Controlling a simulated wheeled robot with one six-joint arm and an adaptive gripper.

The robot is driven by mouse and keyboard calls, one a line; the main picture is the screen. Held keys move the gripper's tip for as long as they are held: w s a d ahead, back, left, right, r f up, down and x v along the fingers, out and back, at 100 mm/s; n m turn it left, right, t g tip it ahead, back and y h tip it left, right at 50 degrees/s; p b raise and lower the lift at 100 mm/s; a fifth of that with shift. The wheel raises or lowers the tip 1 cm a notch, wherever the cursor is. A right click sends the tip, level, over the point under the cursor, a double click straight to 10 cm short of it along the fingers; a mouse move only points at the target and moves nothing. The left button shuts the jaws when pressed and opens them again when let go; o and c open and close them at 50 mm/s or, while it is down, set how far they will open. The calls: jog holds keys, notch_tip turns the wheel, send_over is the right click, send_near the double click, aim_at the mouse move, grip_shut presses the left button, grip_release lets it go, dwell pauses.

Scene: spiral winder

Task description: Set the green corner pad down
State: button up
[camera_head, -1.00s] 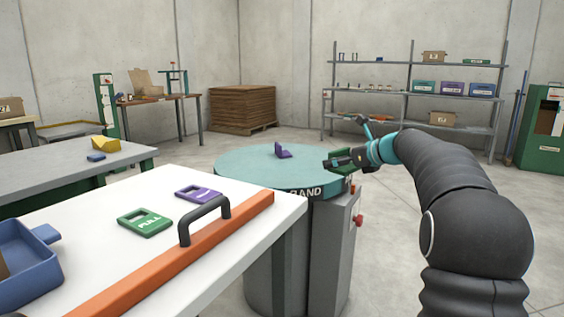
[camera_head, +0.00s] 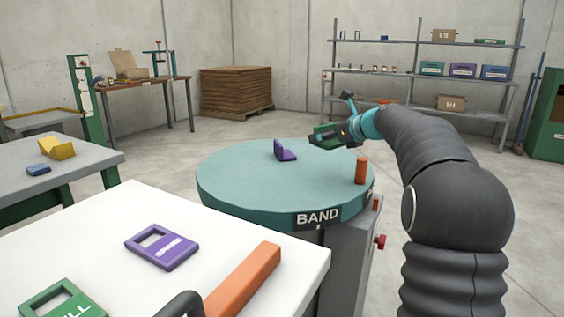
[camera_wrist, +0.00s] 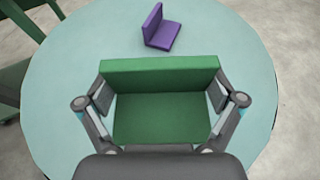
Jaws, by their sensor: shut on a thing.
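My gripper (camera_head: 341,139) is shut on the green corner pad (camera_wrist: 160,115), an L-shaped piece with a raised wall along its far edge. In the wrist view the fingers clasp its left and right sides. In the head view the pad (camera_head: 325,137) shows over the right rear part of the round teal turntable (camera_head: 250,190). The pad looks held above the turntable; the exact gap cannot be told. A purple corner pad (camera_head: 285,151) stands on the turntable to the left of my gripper, and in the wrist view (camera_wrist: 162,30) it lies beyond the green pad.
An orange post (camera_head: 361,171) stands at the turntable's right side. A white table (camera_head: 110,215) in front holds a purple tag (camera_head: 163,247), a green tag (camera_head: 62,303) and an orange bar (camera_head: 243,280). The turntable's middle and left are bare.

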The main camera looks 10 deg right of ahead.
jog(key=b, duration=0.1)
send_over(292, 170)
notch_tip(292, 170, down, 6)
jog(key=shift+d+f, duration=0.1)
jog(key=shift+f, duration=0.05)
notch_tip(292, 170, down, 4)
jog(key=shift+f+b, duration=0.1)
jog(key=shift+b, duration=0.95)
jog(key=o, duration=0.7)
jog(key=shift+c, duration=0.2)
jog(key=v, duration=1.2)
jog(key=shift+s+p, duration=0.1)
jog(key=shift+p, duration=0.2)
